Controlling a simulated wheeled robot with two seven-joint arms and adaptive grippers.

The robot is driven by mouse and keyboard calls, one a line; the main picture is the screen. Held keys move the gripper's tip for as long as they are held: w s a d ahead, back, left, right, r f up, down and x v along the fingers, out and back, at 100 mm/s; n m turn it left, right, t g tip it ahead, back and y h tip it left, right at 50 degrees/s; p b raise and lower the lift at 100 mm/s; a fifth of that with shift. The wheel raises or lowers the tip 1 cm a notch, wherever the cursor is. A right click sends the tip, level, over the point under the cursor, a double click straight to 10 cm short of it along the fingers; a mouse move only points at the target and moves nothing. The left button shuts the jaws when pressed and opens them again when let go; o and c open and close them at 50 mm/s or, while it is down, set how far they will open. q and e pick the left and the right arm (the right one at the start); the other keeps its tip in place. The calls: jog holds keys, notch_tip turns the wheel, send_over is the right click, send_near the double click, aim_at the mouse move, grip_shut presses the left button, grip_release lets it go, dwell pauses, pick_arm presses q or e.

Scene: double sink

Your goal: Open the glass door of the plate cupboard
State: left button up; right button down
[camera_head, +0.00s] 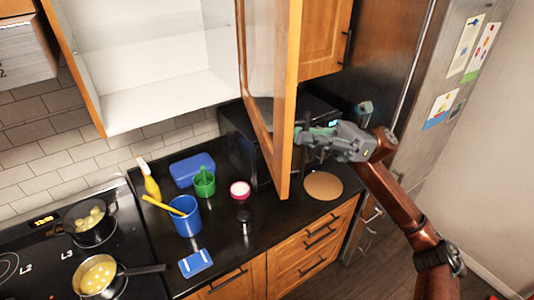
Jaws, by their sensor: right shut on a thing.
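The glass door (283,100) of the plate cupboard stands swung open, its wooden frame pointing out toward me. The cupboard (160,97) behind it shows a white, empty interior with a glass shelf. My right gripper (303,133) is at the lower outer edge of the door, on its right side, shut on the door's handle. The handle is small and mostly hidden by the fingers. My left gripper is not in view.
Below the door, the black counter (215,255) holds a blue cup (186,216), a green cup (204,182), a yellow bottle (150,182) and a round brown board (323,186). A dark microwave (235,150) stands behind the door. The fridge (400,100) is at right.

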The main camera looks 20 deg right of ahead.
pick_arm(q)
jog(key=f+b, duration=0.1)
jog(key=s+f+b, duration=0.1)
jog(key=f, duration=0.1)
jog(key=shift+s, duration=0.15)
pick_arm(e)
jog(key=w+d, duration=0.1)
jog(key=d, duration=0.6)
jog(key=shift+d, duration=0.15)
jog(key=shift+r, duration=0.1)
jog(key=c, duration=2.3)
grip_release()
jog(key=shift+c, duration=0.2)
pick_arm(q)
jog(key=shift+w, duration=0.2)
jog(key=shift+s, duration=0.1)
pick_arm(e)
jog(key=v, duration=1.2)
